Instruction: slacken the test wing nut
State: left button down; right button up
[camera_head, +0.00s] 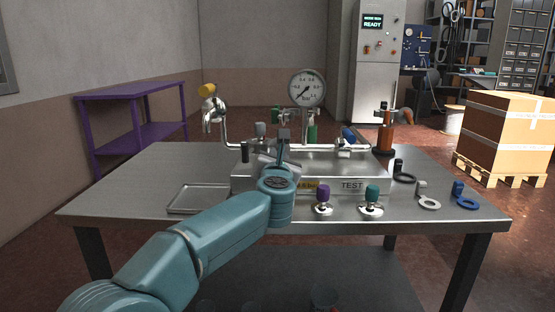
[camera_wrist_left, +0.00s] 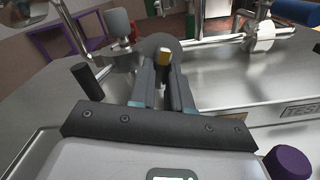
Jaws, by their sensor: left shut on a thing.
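My left gripper (camera_head: 285,138) reaches over the middle of the steel test block (camera_head: 375,170). In the left wrist view its two fingers (camera_wrist_left: 163,85) are shut around a small part with a brass-coloured top (camera_wrist_left: 165,57), in front of a dark round disc (camera_wrist_left: 155,42). The fingers hide most of this part, so I cannot tell its shape or whether it is the test wing nut. The TEST label (camera_head: 352,185) is on the block's front, right of my wrist; it also shows in the left wrist view (camera_wrist_left: 302,109). My right gripper is out of view.
A pressure gauge (camera_head: 306,88) stands above the block's pipes. Purple (camera_head: 323,198) and teal (camera_head: 372,198) knobs stand in front. An empty shallow tray (camera_head: 185,208) lies left.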

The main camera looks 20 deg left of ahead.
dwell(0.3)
pick_arm(q)
jog(key=c, duration=1.1)
grip_release()
jog(key=shift+o, duration=0.2)
jog(key=shift+s, duration=0.1)
jog(key=p+v, duration=0.1)
jog(key=v, duration=1.5)
jog(key=shift+d, duration=0.1)
